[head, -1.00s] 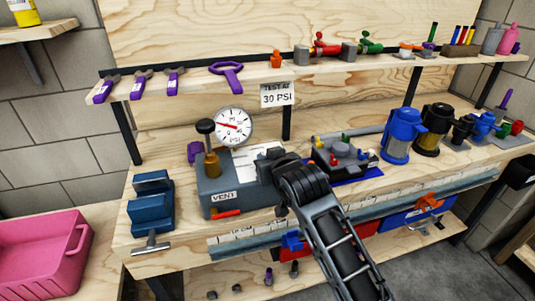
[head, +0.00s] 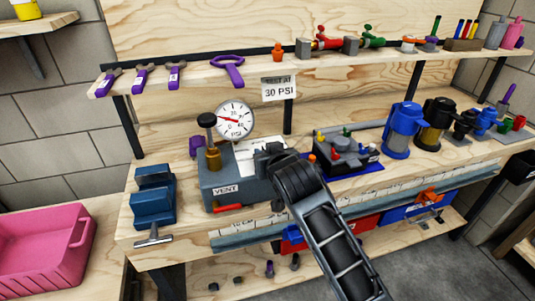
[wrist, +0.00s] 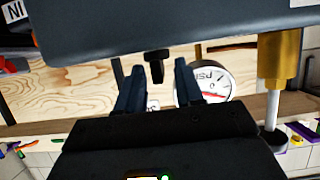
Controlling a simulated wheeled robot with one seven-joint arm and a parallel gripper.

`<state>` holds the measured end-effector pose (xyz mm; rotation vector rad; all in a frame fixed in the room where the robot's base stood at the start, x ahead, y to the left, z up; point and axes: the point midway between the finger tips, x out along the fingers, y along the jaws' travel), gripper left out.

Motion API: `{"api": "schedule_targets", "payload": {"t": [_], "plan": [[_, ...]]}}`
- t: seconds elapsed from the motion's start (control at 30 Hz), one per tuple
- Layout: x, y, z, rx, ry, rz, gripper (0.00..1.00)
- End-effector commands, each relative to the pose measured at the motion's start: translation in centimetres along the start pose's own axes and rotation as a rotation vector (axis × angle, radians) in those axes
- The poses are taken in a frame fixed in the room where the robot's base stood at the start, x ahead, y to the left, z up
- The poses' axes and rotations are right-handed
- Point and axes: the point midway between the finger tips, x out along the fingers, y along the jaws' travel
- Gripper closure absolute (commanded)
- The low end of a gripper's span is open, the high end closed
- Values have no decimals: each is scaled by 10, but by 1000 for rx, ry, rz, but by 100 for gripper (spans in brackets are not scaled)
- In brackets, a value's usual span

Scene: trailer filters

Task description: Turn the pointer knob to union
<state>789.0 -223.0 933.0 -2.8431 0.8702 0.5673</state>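The grey-blue test box (head: 235,185) labelled VENT stands on the bench, with a round PSI gauge (head: 234,119) and a brass post (head: 212,158). My gripper (head: 266,152) is at the box's right end, partly hidden by my own arm. In the wrist view, which is upside down, a small black knob (wrist: 157,66) projects from the box (wrist: 200,30). My gripper (wrist: 158,80) is open there, one finger on each side of the knob's line, with visible gaps. I cannot tell how far the knob is between the fingers. No union marking is readable.
A red lever (head: 235,208) is on the box's front. A dark fittings block (head: 345,154) and a blue filter housing (head: 403,130) stand to the right. A blue vise (head: 153,196) is at the left. The shelf (head: 190,76) with tools runs above.

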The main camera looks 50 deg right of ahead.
Motion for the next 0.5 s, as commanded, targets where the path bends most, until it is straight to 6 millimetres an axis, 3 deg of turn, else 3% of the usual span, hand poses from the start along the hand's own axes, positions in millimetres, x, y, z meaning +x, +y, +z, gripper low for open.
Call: {"api": "schedule_targets", "payload": {"t": [0.27,0.5], "plan": [[-6,0,0,0,2,0,64],[-43,0,1,-1,0,-1,64]]}}
